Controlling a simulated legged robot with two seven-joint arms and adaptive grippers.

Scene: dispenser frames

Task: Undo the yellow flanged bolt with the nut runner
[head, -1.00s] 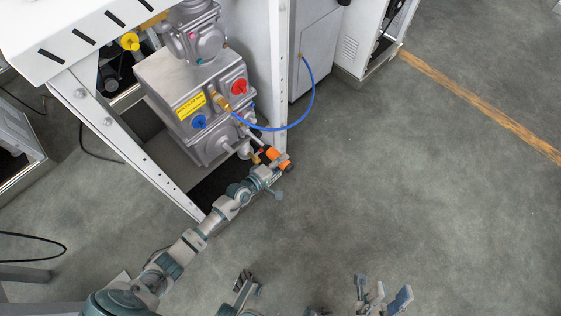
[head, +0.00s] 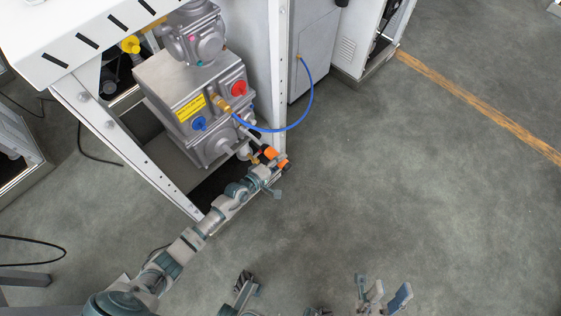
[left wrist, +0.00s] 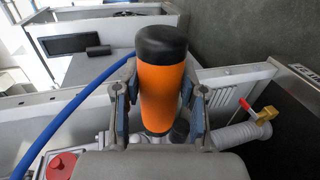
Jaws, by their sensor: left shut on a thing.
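The nut runner, with an orange body and black end cap, shows in the head view (head: 270,153) at the front lower corner of the pump unit. In the left wrist view the nut runner (left wrist: 162,88) stands between the fingers. My left gripper (head: 266,172) is shut on its body; its fingers also show in the left wrist view (left wrist: 160,110). The tool's working end is hidden. I cannot make out the yellow flanged bolt near it. My right gripper (head: 381,296) is at the bottom of the head view, fingers apart and empty, far from the pump unit.
The grey metal pump unit (head: 160,82) carries red (head: 238,88) and blue (head: 199,123) caps. A blue hose (head: 311,95) loops out to its right. The white frame post (head: 282,70) stands beside the tool. The floor to the right is clear.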

